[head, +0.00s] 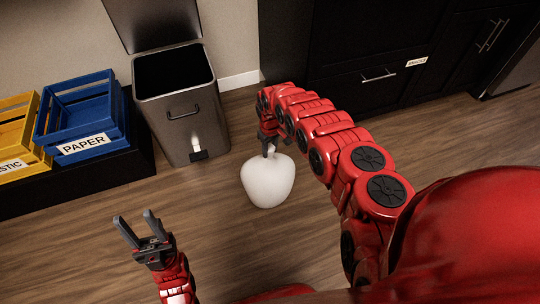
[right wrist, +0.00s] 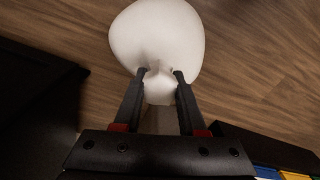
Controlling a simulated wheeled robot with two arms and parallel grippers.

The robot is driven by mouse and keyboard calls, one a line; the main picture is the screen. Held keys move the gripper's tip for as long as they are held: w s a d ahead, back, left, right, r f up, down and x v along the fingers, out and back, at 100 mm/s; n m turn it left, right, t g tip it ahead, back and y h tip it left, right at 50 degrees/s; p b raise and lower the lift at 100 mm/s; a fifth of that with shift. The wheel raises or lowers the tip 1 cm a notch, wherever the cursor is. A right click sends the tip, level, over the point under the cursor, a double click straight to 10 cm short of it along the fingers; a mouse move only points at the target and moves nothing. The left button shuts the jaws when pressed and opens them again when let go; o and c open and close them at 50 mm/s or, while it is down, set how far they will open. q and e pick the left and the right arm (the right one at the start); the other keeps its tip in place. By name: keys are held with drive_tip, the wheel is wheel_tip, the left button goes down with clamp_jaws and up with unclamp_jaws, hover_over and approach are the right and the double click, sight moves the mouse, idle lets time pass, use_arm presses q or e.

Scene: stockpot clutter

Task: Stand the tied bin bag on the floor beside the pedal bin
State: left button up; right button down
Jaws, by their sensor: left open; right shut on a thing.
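The tied bin bag (head: 268,182) is white and rounded, narrowing to a knot at its top. My right gripper (head: 268,146) is shut on the knot, and the bag hangs or stands upright below it. In the right wrist view the fingers (right wrist: 160,76) close on the neck of the bag (right wrist: 157,35). I cannot tell whether its bottom touches the floor. The pedal bin (head: 180,102) is grey with its lid raised, left of and behind the bag, with a gap between them. My left gripper (head: 138,229) is open and empty at the lower left.
A blue crate marked PAPER (head: 86,144) and a yellow crate (head: 14,163) sit on a low black stand (head: 135,168) left of the bin. Dark cabinets (head: 395,50) line the back right. The wooden floor (head: 75,240) is clear in front of the bin.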

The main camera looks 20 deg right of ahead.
sight(270, 174)
drive_tip(key=shift+w+f, duration=0.2)
drive_tip(key=shift+w, duration=0.1)
drive_tip(key=shift+s+f+b, duration=0.1)
drive_tip(key=shift+f+b, duration=1)
drive_tip(key=shift+f, duration=0.4)
drive_tip(key=shift+f, duration=0.15)
drive_tip(key=shift+c, duration=2.4)
unclamp_jaws()
